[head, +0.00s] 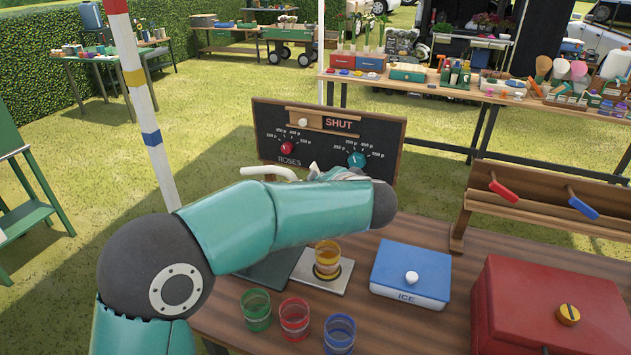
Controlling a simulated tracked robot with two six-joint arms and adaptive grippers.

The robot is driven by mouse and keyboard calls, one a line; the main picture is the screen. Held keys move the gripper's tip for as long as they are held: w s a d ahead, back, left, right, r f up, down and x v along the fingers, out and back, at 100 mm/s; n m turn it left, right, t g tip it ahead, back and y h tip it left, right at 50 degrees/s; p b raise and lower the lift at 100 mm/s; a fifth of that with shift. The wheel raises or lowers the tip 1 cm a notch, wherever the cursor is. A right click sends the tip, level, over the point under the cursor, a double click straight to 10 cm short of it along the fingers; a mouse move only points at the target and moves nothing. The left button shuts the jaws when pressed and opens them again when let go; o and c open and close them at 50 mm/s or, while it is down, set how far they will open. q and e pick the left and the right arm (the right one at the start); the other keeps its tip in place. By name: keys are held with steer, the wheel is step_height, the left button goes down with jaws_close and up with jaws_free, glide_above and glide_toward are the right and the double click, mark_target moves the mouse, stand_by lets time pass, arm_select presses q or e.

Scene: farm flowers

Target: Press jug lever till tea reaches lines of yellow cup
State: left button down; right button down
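The yellow cup (327,254) stands upright on a pale square plate (308,265), below my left arm. It looks amber inside, but its lines and any tea level are too small to read. My teal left arm crosses the middle of the view and hides most of what stands behind it, including any jug body. A pale curved piece (268,171), perhaps a jug lever or handle, shows above the arm. Grey-white parts show just to its right; I cannot tell whether they are my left gripper. Its fingertips are hidden. My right gripper is out of view.
Green (255,311), red (294,319) and blue (339,335) cups stand at the table's front. A blue ICE box (411,270) and a red box (555,310) stand right. A dial board (270,130) reading SHUT and a wooden lever rack (540,190) stand behind.

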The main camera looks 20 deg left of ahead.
arm_select(q)
steer(key=shift+d+f, duration=0.1)
steer(key=shift+d, duration=0.15)
steer(key=s+d+r+b, duration=0.2)
steer(key=s+d+r, duration=0.2)
steer(key=s+d, duration=0.3)
steer(key=d, duration=0.2)
steer(key=shift+s+d+r, duration=0.2)
steer(key=shift+d+r, duration=0.05)
steer(key=shift+d, duration=0.15)
steer(key=shift+s, duration=0.1)
